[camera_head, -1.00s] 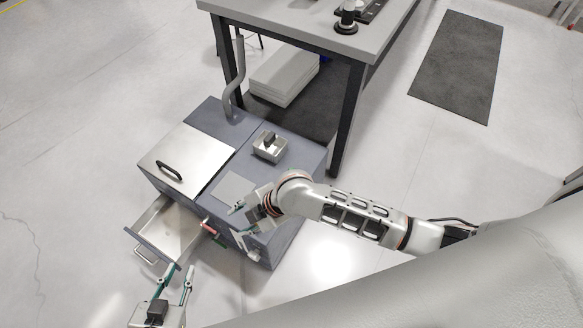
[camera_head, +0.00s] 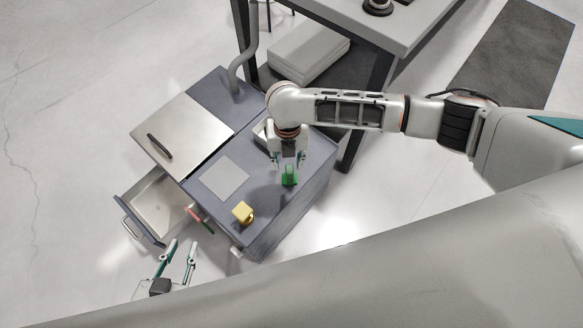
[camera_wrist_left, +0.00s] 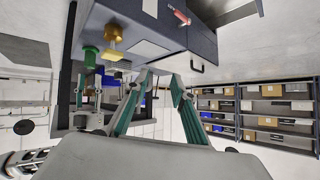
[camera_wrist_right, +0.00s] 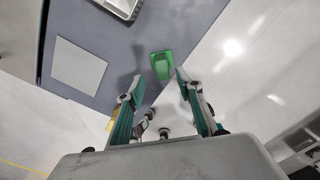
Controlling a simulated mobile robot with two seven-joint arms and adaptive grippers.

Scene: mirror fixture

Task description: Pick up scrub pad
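A small green block with a raised grip, which looks like the scrub pad (camera_head: 289,178), sits on the grey cabinet top near its right side. It also shows in the right wrist view (camera_wrist_right: 161,65), just beyond the fingertips, and in the left wrist view (camera_wrist_left: 91,55). My right gripper (camera_head: 288,163) is open and empty, pointing down at the green block; I cannot tell whether it touches it. My left gripper (camera_head: 182,246) is open and empty, low in front of the cabinet, below the open drawer.
A yellow block (camera_head: 242,212) stands at the front edge of the cabinet top (camera_head: 290,215), beside a flat grey square (camera_head: 223,179). A metal tray is mostly hidden behind my right arm. An open drawer (camera_head: 160,205) juts out left. A workbench (camera_head: 370,25) stands behind.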

